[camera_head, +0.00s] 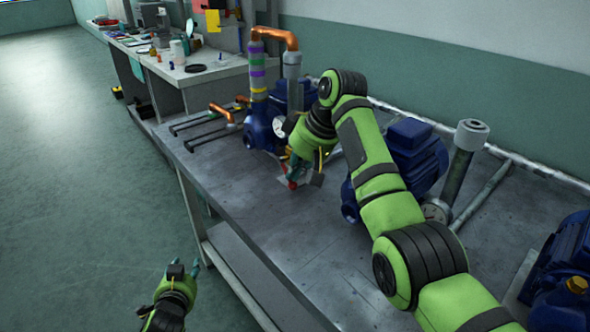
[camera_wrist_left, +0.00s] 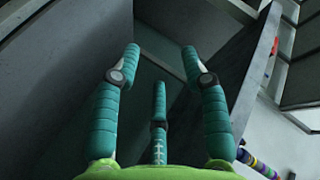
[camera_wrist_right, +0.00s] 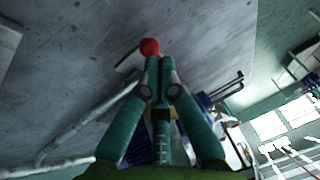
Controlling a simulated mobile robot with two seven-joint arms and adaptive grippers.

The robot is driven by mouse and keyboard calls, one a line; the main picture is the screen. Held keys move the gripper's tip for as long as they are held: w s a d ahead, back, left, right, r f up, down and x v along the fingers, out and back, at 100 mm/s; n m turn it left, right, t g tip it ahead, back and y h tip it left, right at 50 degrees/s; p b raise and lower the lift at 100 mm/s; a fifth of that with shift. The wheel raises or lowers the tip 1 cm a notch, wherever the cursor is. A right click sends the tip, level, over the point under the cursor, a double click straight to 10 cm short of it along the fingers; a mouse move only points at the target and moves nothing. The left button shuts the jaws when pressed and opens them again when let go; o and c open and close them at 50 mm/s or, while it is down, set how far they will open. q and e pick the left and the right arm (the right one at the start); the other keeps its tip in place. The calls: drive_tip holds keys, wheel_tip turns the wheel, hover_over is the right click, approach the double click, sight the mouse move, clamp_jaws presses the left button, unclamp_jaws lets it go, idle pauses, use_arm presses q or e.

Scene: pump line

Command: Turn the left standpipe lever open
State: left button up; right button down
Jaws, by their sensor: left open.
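The left standpipe with coloured bands (camera_head: 258,68) rises from a blue pump (camera_head: 262,130) on the bench. The lever's red knob (camera_head: 292,185) shows low beside my right gripper (camera_head: 296,168). In the right wrist view the red knob (camera_wrist_right: 150,47) sits just past the fingertips of my right gripper (camera_wrist_right: 160,65). Those fingers are drawn together on the lever, whose shaft is mostly hidden between them. My left gripper (camera_head: 184,268) is open and empty, low beside the bench's left edge. Its spread fingers (camera_wrist_left: 160,62) also show in the left wrist view.
The grey bench (camera_head: 270,225) has clear room in front of the pumps. Black-handled bars (camera_head: 205,130) lie at its far end. A larger blue pump (camera_head: 412,150) and a second standpipe (camera_head: 462,150) stand right of my right arm. The green floor (camera_head: 80,190) is open at left.

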drive_tip(key=shift+p, duration=1)
use_arm(q)
drive_tip(key=s+d+f+g+h, duration=0.1)
drive_tip(key=s+d+f+g, duration=0.2)
drive_tip(key=s+f, duration=0.6)
drive_tip(key=s+d+f+n+g+h, duration=0.1)
drive_tip(key=s+d+f+g, duration=0.2)
drive_tip(key=s+f, duration=0.6)
drive_tip(key=s+d+f+n+g+h, duration=0.1)
drive_tip(key=s+d+f+g, duration=0.3)
drive_tip(key=s+f, duration=0.5)
drive_tip(key=s+d, duration=0.1)
drive_tip(key=s, duration=0.2)
drive_tip(key=shift+s+f+h, duration=0.25)
drive_tip(key=shift+h, duration=0.05)
drive_tip(key=shift+f+p, duration=0.15)
drive_tip(key=shift+p, duration=0.25)
use_arm(e)
drive_tip(key=shift+f+y, duration=0.1)
drive_tip(key=shift+y, duration=0.2)
